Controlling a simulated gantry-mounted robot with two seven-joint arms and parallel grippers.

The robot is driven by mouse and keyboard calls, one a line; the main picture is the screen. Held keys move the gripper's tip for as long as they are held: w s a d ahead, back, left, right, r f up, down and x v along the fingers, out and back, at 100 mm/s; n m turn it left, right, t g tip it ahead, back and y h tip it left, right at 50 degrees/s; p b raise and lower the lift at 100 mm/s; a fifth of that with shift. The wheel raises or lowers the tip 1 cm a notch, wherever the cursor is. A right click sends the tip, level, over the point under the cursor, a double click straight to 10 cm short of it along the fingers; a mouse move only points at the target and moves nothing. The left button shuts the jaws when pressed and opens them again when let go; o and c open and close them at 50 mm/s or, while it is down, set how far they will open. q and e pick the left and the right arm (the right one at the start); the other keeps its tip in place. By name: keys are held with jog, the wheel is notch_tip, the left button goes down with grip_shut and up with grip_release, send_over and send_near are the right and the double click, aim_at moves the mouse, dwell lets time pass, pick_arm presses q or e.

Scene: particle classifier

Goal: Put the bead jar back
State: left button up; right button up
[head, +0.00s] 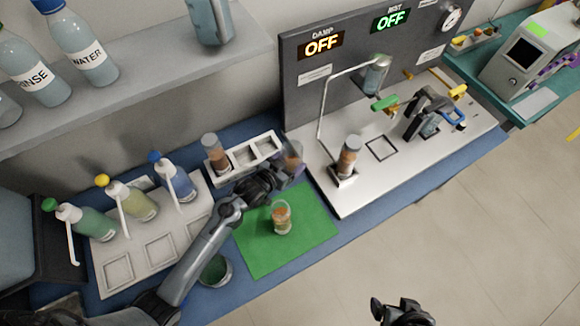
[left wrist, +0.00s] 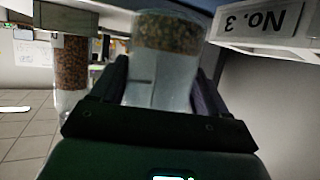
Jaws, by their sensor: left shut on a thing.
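My left gripper (head: 286,172) is shut on a clear bead jar (head: 293,152) at the right end of the white rack (head: 229,178). In the left wrist view the held jar (left wrist: 163,65) stands between the fingers (left wrist: 160,92), with brown beads in it. The rack holds one bead jar (head: 216,153) in its left slot; the middle and right slots look empty. A label reading "No. 3" (left wrist: 258,18) shows upside down beside the held jar in the left wrist view. My right gripper (head: 402,313) shows only partly at the bottom edge; its jaws are unclear.
A jar of brown beads (head: 348,157) stands on the white apparatus base (head: 400,165), close right of the held jar. A cup with orange-brown contents (head: 281,217) stands on the green mat (head: 258,260). Pump bottles (head: 138,204) stand in a white tray at left.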

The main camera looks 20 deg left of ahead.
aim_at(290, 167)
pick_arm(q)
notch_tip(290, 167, down, 3)
jog(key=shift+f, duration=0.2)
jog(key=shift+b, duration=0.3)
jog(key=shift+f, duration=0.2)
jog(key=o, duration=1.3)
jog(key=shift+r, duration=0.1)
